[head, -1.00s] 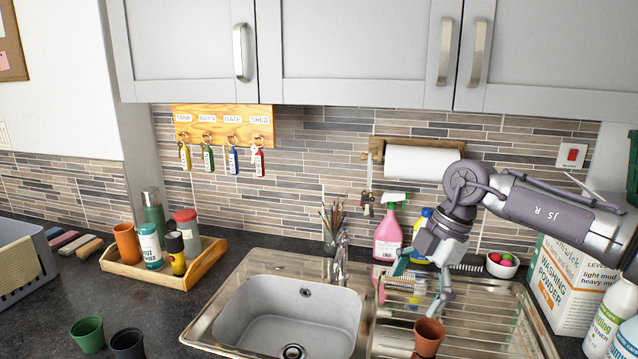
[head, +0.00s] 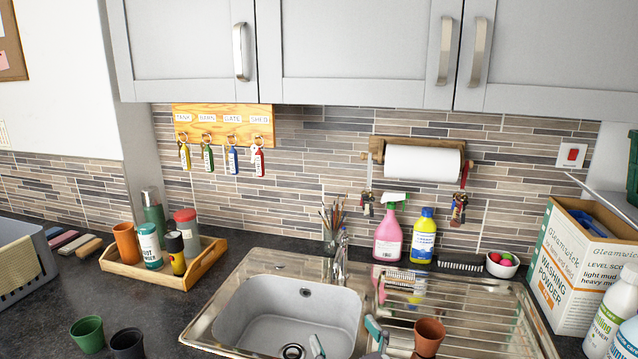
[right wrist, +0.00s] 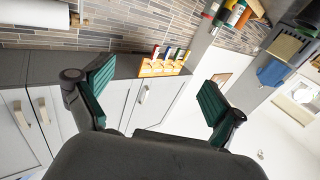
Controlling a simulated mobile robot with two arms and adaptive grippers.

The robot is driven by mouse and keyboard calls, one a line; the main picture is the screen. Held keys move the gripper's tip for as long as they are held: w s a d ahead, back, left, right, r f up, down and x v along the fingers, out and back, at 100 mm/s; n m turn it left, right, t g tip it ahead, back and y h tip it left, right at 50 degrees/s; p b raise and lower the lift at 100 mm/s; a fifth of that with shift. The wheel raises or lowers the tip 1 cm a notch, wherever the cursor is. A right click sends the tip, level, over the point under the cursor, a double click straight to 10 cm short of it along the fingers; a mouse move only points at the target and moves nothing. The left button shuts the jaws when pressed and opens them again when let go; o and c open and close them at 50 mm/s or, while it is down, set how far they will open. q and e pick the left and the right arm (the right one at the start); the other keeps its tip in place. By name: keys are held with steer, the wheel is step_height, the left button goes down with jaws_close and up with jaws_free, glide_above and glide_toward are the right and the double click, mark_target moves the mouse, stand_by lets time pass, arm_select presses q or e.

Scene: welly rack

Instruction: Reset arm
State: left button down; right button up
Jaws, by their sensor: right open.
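My right gripper (head: 345,340) shows only in part at the bottom edge of the head view, low in front of the sink (head: 285,312). Its two teal-tipped fingers are apart with nothing between them. In the right wrist view the same gripper (right wrist: 155,95) is wide open and empty, its padded fingers well apart. A terracotta cup (head: 428,336) stands on the ribbed drainer (head: 480,310), just right of the gripper and apart from its fingertips. My left gripper is in neither view.
A pink spray bottle (head: 388,240), a yellow bottle (head: 424,238) and a bowl of balls (head: 502,264) stand behind the drainer. A washing powder box (head: 570,265) is at right. A wooden tray (head: 205,262) with containers and two loose cups, green (head: 88,335) and black (head: 127,344), are at left.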

steer(key=s+d+f+m+g+h, duration=0.2)
steer(key=s+d+f+g+h, duration=0.1)
steer(key=s+d+f, duration=0.3)
steer(key=s+d+f+m+g+h, duration=0.1)
steer(key=s+d+f+g+h, duration=0.2)
steer(key=f, duration=0.6)
steer(key=s+d+f+g, duration=0.4)
steer(key=s, duration=0.5)
steer(key=s+d+f+g, duration=0.3)
steer(key=s+f, duration=0.1)
steer(key=s, duration=0.5)
step_height(320, 180, down, 36)
steer(key=s+g+b, duration=0.2)
steer(key=b, duration=0.7)
steer(key=s+d+f+b, duration=0.1)
steer(key=s+f+b, duration=0.2)
steer(key=s+f, duration=0.5)
steer(key=s+d+f+g+b, duration=0.1)
steer(key=s+f+b, duration=0.3)
steer(key=s+f, duration=0.4)
step_height(320, 180, down, 7)
steer(key=shift+s+d+r+h, duration=0.25)
steer(key=shift+d+h, duration=0.15)
steer(key=shift+d, duration=0.2)
